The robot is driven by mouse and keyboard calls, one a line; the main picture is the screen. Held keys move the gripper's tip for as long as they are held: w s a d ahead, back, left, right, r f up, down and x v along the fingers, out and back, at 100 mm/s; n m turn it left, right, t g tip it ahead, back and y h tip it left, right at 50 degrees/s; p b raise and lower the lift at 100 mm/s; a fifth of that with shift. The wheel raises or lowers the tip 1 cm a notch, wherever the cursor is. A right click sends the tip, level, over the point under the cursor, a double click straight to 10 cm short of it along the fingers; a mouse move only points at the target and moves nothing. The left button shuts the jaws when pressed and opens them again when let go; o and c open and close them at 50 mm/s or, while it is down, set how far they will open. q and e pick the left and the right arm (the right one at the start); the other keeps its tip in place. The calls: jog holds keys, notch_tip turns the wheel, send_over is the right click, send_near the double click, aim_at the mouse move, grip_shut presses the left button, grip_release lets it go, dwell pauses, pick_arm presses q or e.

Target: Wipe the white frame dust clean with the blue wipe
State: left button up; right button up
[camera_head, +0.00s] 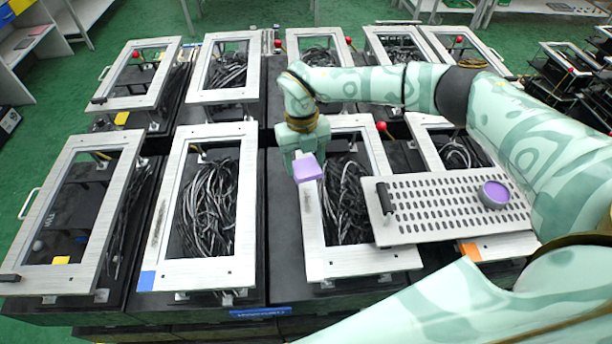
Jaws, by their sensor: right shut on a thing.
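A pale silver-white frame (362,264) stands open-centred in the near row, with black cables showing through it. My right gripper (305,158) points down over the upper part of that bar and is shut on a lavender-blue block, the wipe (308,169). The wipe is just above the smudge in the picture; I cannot tell whether it touches the bar. The gripper's fingers are partly hidden by the wipe. My left gripper is not in view.
A perforated metal tray (440,222) with a black handle (385,197) and a purple round piece (495,194) overlaps the frame's right side. Similar frames stand close on the left (202,273) and behind. A red knob (381,126) stands near the frame's far right corner.

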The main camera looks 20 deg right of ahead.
dwell(0.3)
jog(key=shift+w+d+f+t+b, duration=0.2)
jog(key=shift+f+b, duration=0.15)
jog(key=shift+f, duration=0.35)
jog(key=shift+w+d+f+t+b, duration=0.15)
jog(key=shift+f+b, duration=0.15)
jog(key=shift+f, duration=0.4)
jog(key=shift+a, duration=0.1)
jog(key=shift+r, duration=0.15)
jog(key=shift+r+p, duration=0.1)
jog(key=shift+p, duration=0.35)
jog(key=shift+r+t+p, duration=0.1)
jog(key=shift+t+p, duration=0.75)
jog(key=shift+p, duration=0.2)
